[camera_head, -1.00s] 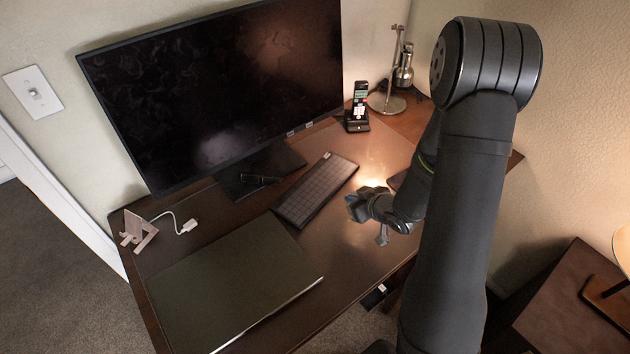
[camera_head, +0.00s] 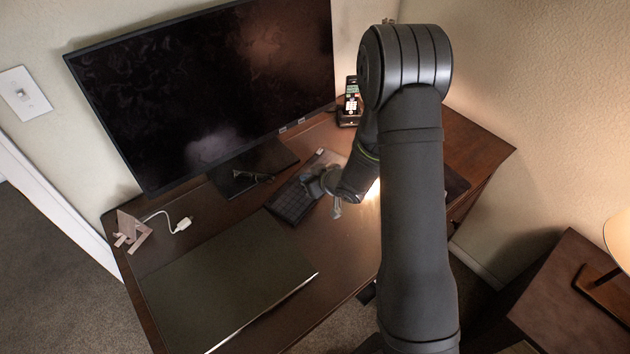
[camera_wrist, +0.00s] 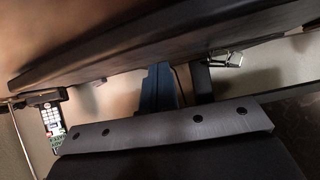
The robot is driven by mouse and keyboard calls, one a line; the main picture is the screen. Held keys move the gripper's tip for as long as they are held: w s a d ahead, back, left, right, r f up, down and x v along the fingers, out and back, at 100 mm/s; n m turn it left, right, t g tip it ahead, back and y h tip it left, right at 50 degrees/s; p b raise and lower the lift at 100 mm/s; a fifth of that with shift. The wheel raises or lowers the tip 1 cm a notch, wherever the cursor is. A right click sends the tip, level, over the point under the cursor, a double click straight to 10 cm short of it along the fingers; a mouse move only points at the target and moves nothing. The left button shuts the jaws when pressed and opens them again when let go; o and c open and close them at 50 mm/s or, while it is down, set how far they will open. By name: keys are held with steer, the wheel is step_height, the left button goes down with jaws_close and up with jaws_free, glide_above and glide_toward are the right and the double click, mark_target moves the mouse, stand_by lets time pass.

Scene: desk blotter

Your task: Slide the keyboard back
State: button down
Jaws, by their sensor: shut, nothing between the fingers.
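The dark keyboard (camera_head: 291,200) lies slantwise on the desk in front of the monitor base. My gripper (camera_head: 314,187) is shut and empty, over the near right side of the keyboard in the head view. I cannot tell whether it touches the keyboard. The gripper and wrist hide part of the keyboard's right half. In the wrist view, which is upside down, the keyboard (camera_wrist: 165,48) appears as a large dark slab across the top.
The monitor (camera_head: 205,95) stands behind the keyboard, with folded glasses (camera_head: 253,176) by its base (camera_head: 270,160). A phone in a dock (camera_head: 350,105) is back right. A large dark flat slab (camera_head: 225,275) lies front left. A wooden stand (camera_head: 131,231) and white cable (camera_head: 182,224) are far left.

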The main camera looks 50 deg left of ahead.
mark_target(347, 223)
steer(key=shift+d+f, duration=0.1)
steer(key=shift+f, duration=0.2)
steer(key=shift+f, duration=0.1)
steer(key=shift+d, duration=0.15)
steer(key=d, duration=1.6)
steer(key=shift+w+d, duration=0.25)
steer(key=shift+w, duration=0.1)
steer(key=shift+a+r, duration=0.1)
steer(key=shift+r, duration=0.6)
steer(key=d, duration=1.2)
steer(key=shift+w+r, duration=0.1)
steer(key=shift+w, duration=0.3)
steer(key=shift+a, duration=0.15)
